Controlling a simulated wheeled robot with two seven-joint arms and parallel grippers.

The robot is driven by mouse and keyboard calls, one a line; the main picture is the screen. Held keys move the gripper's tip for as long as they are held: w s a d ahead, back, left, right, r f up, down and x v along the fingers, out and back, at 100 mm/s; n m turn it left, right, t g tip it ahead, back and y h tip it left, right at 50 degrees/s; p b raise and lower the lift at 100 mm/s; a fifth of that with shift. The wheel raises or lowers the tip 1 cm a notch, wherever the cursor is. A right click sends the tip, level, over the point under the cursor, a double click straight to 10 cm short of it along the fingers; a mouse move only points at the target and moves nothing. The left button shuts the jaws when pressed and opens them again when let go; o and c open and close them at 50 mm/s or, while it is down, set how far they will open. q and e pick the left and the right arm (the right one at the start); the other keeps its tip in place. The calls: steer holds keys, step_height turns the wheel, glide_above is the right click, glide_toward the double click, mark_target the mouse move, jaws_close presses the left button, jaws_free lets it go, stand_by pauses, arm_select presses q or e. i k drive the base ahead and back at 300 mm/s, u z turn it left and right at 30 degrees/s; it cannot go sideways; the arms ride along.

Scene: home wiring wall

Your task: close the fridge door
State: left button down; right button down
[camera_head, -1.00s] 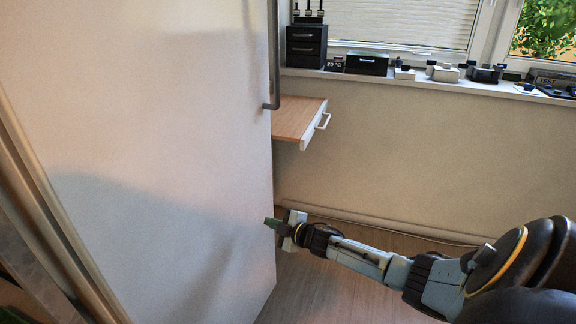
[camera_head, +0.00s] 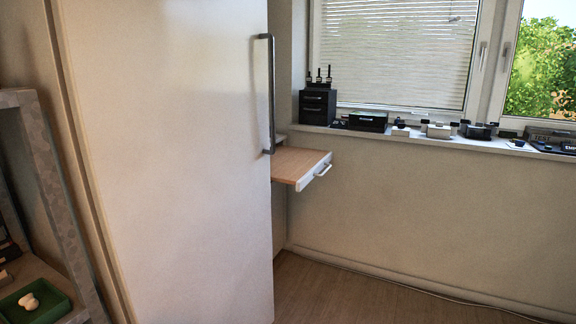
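The fridge door (camera_head: 175,150) is a tall, plain white panel filling the left half of the head view. Its upright grey bar handle (camera_head: 271,95) is near the door's right edge. The door's top and bottom run out of the picture. I cannot tell from this angle whether it sits fully against the fridge body or stands ajar. Neither of my grippers is in view, and nothing is seen touching the door.
A wooden-topped drawer (camera_head: 301,165) with a white front juts out just right of the door. A windowsill (camera_head: 440,139) with small devices runs along the back wall. A grey frame (camera_head: 48,190) and a green tray (camera_head: 58,308) are at the left. Floor at the lower right is clear.

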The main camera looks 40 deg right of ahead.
mark_target(168, 100)
steer(key=u, duration=0.7)
steer(key=k, duration=0.15)
steer(key=z, duration=2.05)
steer(key=i, duration=1)
steer(key=z, duration=0.05)
